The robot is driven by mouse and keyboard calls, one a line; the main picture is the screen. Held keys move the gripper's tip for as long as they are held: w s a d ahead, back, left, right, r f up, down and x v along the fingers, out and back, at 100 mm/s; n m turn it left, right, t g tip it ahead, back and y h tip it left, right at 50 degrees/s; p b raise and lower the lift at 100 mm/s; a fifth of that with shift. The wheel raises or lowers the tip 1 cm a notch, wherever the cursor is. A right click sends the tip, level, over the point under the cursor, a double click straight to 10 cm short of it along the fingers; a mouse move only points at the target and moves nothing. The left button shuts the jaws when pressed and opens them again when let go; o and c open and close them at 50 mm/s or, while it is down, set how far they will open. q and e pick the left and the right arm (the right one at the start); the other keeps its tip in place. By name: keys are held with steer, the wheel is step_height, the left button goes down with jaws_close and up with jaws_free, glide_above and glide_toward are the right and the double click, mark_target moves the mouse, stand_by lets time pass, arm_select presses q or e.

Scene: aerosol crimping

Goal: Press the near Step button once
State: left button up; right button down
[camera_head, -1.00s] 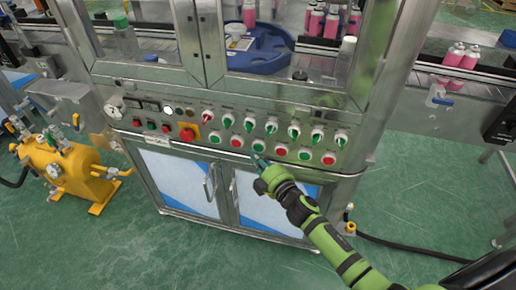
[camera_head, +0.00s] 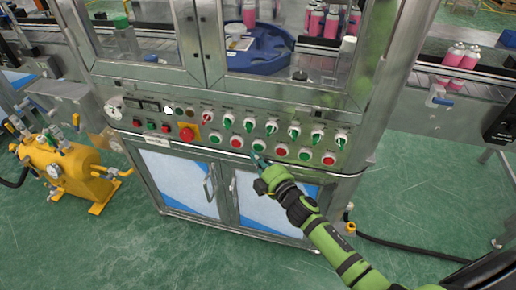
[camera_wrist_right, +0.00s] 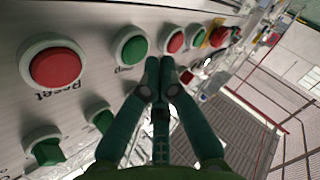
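The control panel has a lower row of round green and red buttons. The green button (camera_head: 259,145), whose label is mostly hidden but ends in "p", is the one nearest my right gripper (camera_head: 258,160). It also shows in the right wrist view (camera_wrist_right: 130,47), beside the red button labelled Reset (camera_wrist_right: 55,67). In the right wrist view my right gripper's fingers (camera_wrist_right: 160,64) are together with nothing between them. Their tips are close below and beside the green button; I cannot tell whether they touch the panel. My left gripper is not in view.
Selector switches (camera_head: 295,131) sit above the button row. A red emergency stop (camera_head: 187,133) is farther left. Cabinet doors with handles (camera_head: 209,188) lie below the panel. A yellow tank (camera_head: 65,172) stands at the left.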

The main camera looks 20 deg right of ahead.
steer(key=shift+w, duration=0.1)
steer(key=shift+w+d, duration=0.25)
steer(key=shift+w, duration=0.05)
